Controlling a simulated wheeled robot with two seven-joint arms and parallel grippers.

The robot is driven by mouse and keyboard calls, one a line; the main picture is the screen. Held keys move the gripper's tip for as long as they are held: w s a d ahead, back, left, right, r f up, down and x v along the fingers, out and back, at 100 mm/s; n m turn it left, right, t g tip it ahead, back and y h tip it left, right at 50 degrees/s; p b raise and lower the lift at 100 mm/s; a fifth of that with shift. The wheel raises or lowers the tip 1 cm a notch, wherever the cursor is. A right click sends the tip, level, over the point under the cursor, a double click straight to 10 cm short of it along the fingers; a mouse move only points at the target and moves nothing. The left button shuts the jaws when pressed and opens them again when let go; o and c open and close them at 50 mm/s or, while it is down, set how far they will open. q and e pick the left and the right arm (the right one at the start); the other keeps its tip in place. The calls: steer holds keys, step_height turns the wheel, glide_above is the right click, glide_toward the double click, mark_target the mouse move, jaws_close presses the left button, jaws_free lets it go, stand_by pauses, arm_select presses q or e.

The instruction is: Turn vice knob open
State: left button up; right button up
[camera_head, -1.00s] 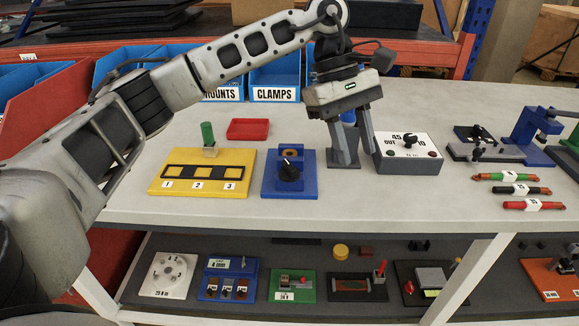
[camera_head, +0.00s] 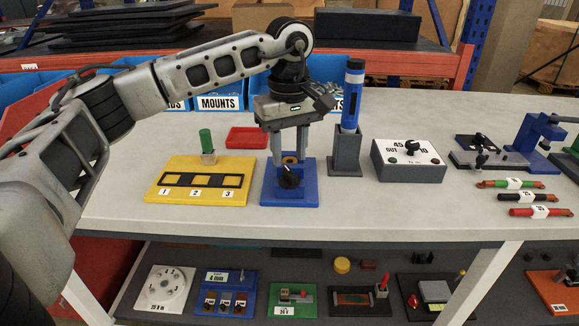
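A blue fixture (camera_head: 297,199) with a black knob (camera_head: 289,179) on its front stands on the grey bench, below my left gripper. The knob has a small white mark, and a round tan part (camera_head: 289,160) shows behind it. My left gripper (camera_head: 289,159) points straight down over the fixture. Its two fingers are apart, one to each side of the tan part, with nothing seen held between them. Whether the fingertips touch the fixture cannot be told. The knob shows in front of the fingers. My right gripper is out of view.
A yellow board (camera_head: 199,193) with a green peg is close on the left; a red tray (camera_head: 248,137) lies behind. A grey holder with a blue-black cylinder (camera_head: 352,95) stands close on the right, beside a grey dial box (camera_head: 408,172). Blue bins line the back.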

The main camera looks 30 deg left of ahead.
mark_target(290, 171)
arm_select(q)
steer(key=shift+f, duration=1.95)
jaws_close()
steer(key=shift+r+n, duration=0.1)
steer(key=shift+n, duration=0.2)
